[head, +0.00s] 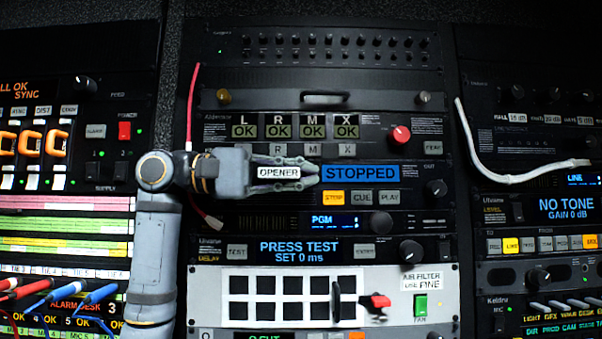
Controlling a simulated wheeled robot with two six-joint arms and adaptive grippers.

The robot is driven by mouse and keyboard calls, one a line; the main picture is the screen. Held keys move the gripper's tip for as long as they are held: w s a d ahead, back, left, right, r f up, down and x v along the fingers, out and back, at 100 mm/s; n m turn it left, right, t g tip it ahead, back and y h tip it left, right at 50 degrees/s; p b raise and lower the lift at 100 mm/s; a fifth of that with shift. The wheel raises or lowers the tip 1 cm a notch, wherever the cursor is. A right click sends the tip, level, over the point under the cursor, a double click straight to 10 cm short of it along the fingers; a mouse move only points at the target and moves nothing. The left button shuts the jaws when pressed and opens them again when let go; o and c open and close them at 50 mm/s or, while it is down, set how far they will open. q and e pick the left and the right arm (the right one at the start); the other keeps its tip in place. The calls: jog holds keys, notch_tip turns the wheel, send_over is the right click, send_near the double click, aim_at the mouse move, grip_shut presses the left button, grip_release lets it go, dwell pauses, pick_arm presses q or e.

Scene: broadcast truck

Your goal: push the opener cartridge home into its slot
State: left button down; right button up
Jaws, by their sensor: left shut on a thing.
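The opener cartridge (278,172) shows as a dark piece with a white label reading OPENER, in the head view near the middle of the rack. My left gripper (308,176) is shut on it, with its fingers above and below the label. The cartridge is in front of the player unit, left of its blue STOPPED display (360,173). The slot is hidden behind the gripper and cartridge, so I cannot tell how deep the cartridge sits. My right gripper is not in view.
Below the display are the lit STOP button (334,197) and the CUE and PLAY buttons. A red knob (400,135) sticks out above right. A red cable (191,105) hangs at the left, and a white cable (490,165) loops at the right.

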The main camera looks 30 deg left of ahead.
aim_at(254, 174)
pick_arm(q)
jog(key=c, duration=1.3)
grip_release()
jog(key=v, duration=0.7)
jog(key=shift+a, duration=0.15)
jog(key=shift+s+a, duration=0.15)
